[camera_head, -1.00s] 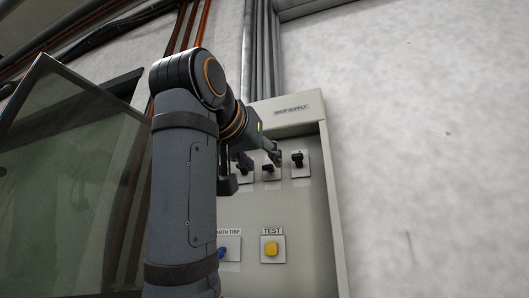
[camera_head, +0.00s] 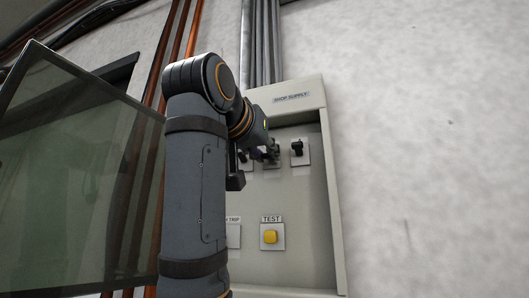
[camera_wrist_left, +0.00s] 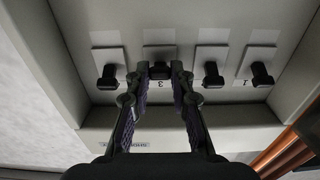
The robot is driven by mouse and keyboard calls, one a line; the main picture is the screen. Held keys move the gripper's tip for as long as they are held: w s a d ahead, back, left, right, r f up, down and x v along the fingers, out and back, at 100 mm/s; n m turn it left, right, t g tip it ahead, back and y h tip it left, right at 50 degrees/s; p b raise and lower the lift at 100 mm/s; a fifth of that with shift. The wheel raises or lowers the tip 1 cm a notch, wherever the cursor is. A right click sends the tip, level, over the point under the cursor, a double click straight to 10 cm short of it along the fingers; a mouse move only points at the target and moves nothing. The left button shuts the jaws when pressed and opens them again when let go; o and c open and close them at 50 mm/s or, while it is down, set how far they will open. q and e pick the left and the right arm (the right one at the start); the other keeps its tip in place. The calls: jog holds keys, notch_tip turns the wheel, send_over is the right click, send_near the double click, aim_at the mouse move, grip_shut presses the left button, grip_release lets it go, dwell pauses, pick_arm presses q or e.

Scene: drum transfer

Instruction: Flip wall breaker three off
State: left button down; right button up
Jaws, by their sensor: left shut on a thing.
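The wall panel (camera_head: 318,190) holds a row of black breaker levers on pale plates. Breaker three (camera_wrist_left: 159,70) has an upside-down "3" beside it in the wrist view. My left gripper (camera_wrist_left: 160,76) is shut on its lever, one finger on each side. In the head view my left gripper (camera_head: 270,153) is at the same plate, left of the rightmost breaker (camera_head: 297,148). The fingers partly hide lever three, so its exact position is hard to tell. My right gripper is not in view.
Neighbouring levers stand close on both sides, one at the left (camera_wrist_left: 108,78) and one at the right (camera_wrist_left: 212,76) in the wrist view. A yellow TEST button (camera_head: 270,237) sits lower on the panel. A tinted glass door (camera_head: 75,170) stands at the left.

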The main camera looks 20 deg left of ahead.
pick_arm(q)
notch_tip(320, 180, down, 2)
jog(key=t+b, duration=0.3)
jog(key=b, duration=0.3)
jog(key=shift+w, duration=0.1)
jog(key=shift+t+b, duration=0.4)
jog(key=shift+b, duration=0.1)
jog(key=shift+r, duration=0.35)
